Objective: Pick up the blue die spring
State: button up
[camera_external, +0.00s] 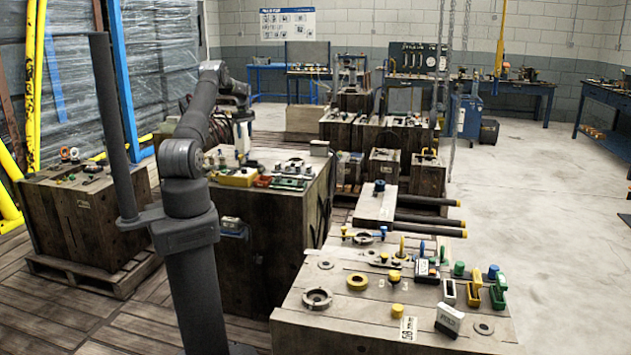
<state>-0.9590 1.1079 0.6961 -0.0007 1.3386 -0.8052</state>
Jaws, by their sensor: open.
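I cannot make out a blue die spring for certain. Blue pieces in view are a small upright blue cylinder (493,272) on the front right crate and a dark blue round piece (380,186) on the board behind it. Any small blue part close under my gripper is too small to tell.
The middle crate carries a yellow tray (236,178), red pieces (262,181) and green pieces (290,184). The front right crate (330,325) holds several yellow, green and white parts. A left crate (75,215) stands on a pallet. A chain (448,110) hangs at the right.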

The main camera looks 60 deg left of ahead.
aim_at(247, 155)
jog(key=f, duration=1.2)
jog(key=shift+w+f, duration=0.25)
jog(key=shift+c, duration=0.2)
grip_shut()
